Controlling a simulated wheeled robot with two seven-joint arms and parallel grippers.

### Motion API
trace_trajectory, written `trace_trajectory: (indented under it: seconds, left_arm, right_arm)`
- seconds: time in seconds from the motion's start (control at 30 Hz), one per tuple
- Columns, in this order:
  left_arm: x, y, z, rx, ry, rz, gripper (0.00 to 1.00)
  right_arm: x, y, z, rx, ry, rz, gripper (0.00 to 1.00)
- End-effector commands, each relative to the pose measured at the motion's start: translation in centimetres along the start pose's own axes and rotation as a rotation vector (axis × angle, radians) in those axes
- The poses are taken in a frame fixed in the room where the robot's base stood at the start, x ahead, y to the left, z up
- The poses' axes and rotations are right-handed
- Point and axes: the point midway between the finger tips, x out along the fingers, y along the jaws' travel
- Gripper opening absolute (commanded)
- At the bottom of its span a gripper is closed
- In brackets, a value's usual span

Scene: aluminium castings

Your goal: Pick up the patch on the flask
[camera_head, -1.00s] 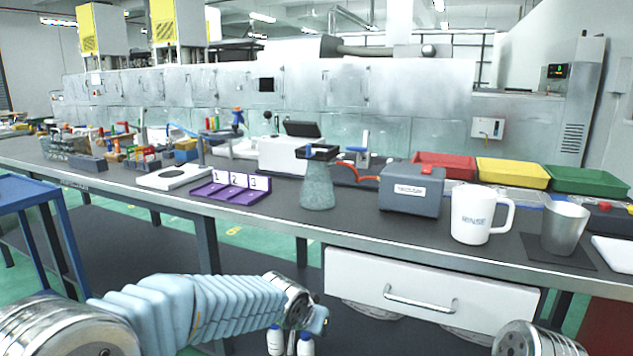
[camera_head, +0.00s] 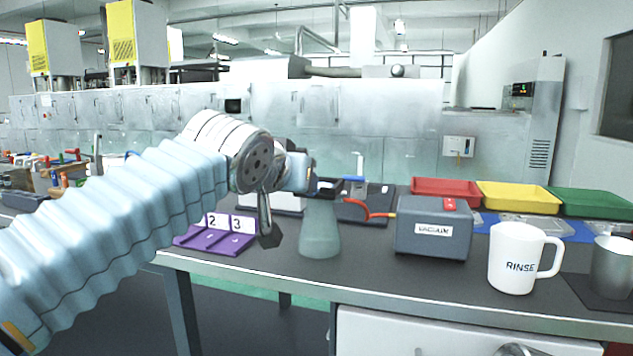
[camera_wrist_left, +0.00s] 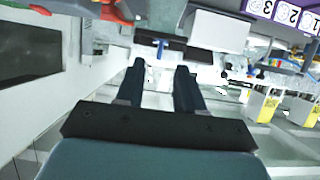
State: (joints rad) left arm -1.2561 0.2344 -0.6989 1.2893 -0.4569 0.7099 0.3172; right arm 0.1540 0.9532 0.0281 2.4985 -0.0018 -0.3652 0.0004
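The flask (camera_head: 320,232) is a grey-green cone standing upright on the dark bench, left of the vacuum box. The earlier head view shows a flat black piece on its mouth, which I take for the patch. Now dark parts (camera_head: 327,187) show at the flask's top, and I cannot separate patch from fingers there. My left gripper (camera_head: 312,183) is level with the flask's mouth, close to its left side in the picture. The left wrist view shows its two dark fingers (camera_wrist_left: 160,84) apart with nothing held between them. My right gripper is out of view.
The vacuum box (camera_head: 432,228) with a red hose stands right of the flask. Further right are a RINSE mug (camera_head: 516,258) and a metal beaker (camera_head: 613,268). A purple numbered rack (camera_head: 220,238) is left of the flask. Red, yellow and green trays line the back right.

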Motion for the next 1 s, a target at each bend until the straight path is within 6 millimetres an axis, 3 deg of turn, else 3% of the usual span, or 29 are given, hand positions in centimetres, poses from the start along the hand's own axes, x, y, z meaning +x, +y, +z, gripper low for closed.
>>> trace_trajectory:
  seconds: [0.17, 0.4, 0.7, 0.93, 1.0]
  left_arm:
    - [1.5, -0.1, -0.2, 0.0, -0.003, -0.002, 0.37]
    - [5.2, -0.1, -0.5, 0.001, -0.003, -0.003, 0.37]
    - [6.0, -0.1, -0.3, 0.001, 0.0, 0.001, 0.37]
    - [6.0, -0.1, -0.3, 0.001, 0.0, 0.002, 0.04]
    - [6.0, -0.1, -0.3, 0.001, 0.0, 0.001, 0.0]
  right_arm:
    - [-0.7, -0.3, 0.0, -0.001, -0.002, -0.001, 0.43]
    - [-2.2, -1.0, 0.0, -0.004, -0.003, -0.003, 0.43]
    - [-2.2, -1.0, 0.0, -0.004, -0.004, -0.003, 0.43]
    - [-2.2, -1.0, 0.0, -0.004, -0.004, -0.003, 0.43]
    - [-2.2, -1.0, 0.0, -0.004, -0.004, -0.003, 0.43]
